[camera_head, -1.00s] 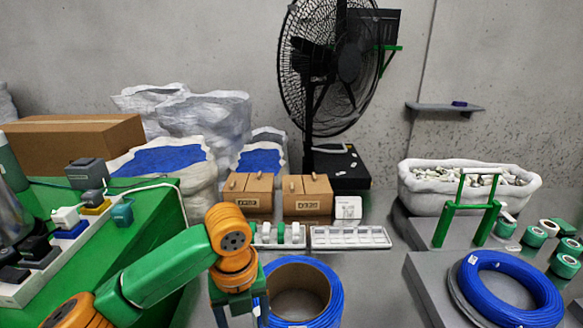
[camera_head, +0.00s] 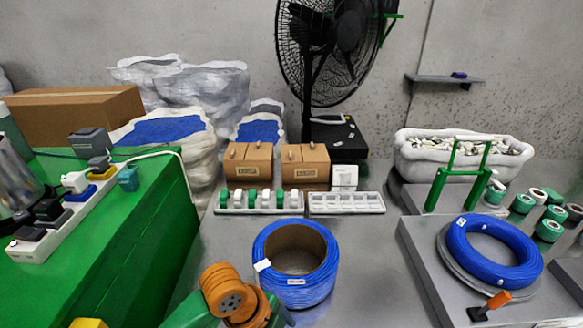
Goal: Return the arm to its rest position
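My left arm comes in at the bottom, with its orange wrist joints (camera_head: 228,294) and part of a green link in view. The fingers of my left gripper are below the picture edge, so I cannot see what they hold. My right gripper is not in view. A blue cable coil (camera_head: 307,291) stands wound around a brown core in the middle, just beyond my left wrist. A second blue cable coil (camera_head: 463,246) lies flat on the grey platform at the right.
A green box-like bench (camera_head: 120,235) with a power strip (camera_head: 75,215) stands at the left. Cartons (camera_head: 305,165) and two white trays (camera_head: 346,204) are behind the coil. An orange-handled tool (camera_head: 497,300) is on the grey platform (camera_head: 420,258). The grey surface between coil and platform is clear.

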